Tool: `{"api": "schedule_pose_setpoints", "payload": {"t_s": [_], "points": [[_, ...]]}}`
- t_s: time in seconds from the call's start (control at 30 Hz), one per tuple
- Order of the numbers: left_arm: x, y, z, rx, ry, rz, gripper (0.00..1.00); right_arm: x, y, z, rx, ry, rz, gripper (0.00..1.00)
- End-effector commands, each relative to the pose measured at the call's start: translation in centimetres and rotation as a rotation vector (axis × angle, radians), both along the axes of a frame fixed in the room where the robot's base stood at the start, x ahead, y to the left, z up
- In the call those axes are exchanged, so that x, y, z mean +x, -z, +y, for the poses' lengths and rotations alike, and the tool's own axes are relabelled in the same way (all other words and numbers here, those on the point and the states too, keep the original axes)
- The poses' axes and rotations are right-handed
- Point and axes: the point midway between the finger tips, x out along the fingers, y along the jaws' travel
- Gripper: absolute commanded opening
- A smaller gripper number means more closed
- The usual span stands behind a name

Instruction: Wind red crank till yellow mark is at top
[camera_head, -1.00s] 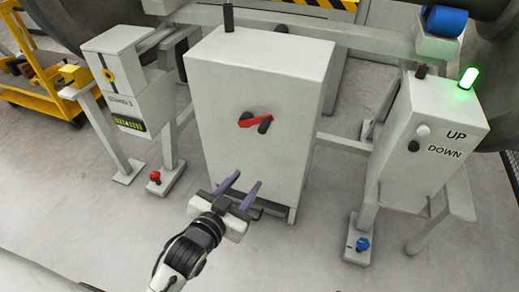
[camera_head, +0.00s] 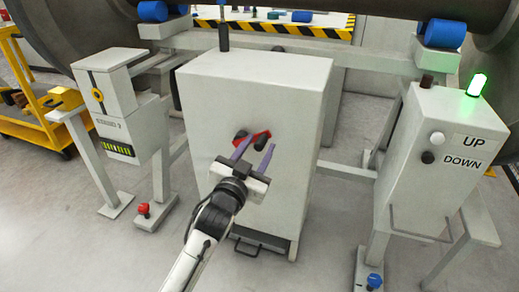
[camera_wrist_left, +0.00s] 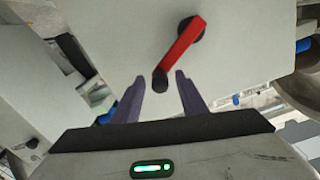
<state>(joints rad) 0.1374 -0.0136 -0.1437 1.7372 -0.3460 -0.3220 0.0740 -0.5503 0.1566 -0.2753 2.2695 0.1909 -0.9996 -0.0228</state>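The red crank (camera_head: 264,136) is on the front of the grey cabinet (camera_head: 250,90). In the left wrist view the red crank arm (camera_wrist_left: 181,44) slants from a black hub at upper right down to a black handle knob (camera_wrist_left: 160,83). My left gripper (camera_head: 257,146) is open in front of the crank, partly hiding it in the head view. In the wrist view its two purple fingers stand either side of the knob, with gaps showing; I cannot tell how deep they reach. My right gripper is out of view.
A right-hand box (camera_head: 420,160) carries UP and DOWN buttons and a lit green lamp (camera_head: 477,85). A black lever (camera_head: 223,35) rises behind the cabinet top. A yellow cart (camera_head: 40,110) stands far left.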

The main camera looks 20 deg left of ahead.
Motion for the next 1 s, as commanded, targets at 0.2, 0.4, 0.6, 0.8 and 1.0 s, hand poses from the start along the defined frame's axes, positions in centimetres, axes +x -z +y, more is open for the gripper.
{"api": "schedule_pose_setpoints", "payload": {"t_s": [0.2,0.4,0.6,0.8,1.0], "points": [[1.37,0.04,-0.05,0.0,0.0,0.0,0.39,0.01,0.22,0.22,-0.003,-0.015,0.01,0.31],[1.41,0.0,-0.04,0.0,0.0,0.001,0.39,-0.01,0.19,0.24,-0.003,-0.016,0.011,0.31],[1.39,0.02,-0.04,0.0,0.0,0.001,0.12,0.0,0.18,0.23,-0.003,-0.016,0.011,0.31],[1.38,0.03,-0.04,0.0,0.0,0.001,0.0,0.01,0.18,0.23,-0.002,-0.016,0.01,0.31],[1.38,0.17,-0.11,0.015,0.0,0.002,0.0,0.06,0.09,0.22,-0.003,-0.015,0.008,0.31]]}}
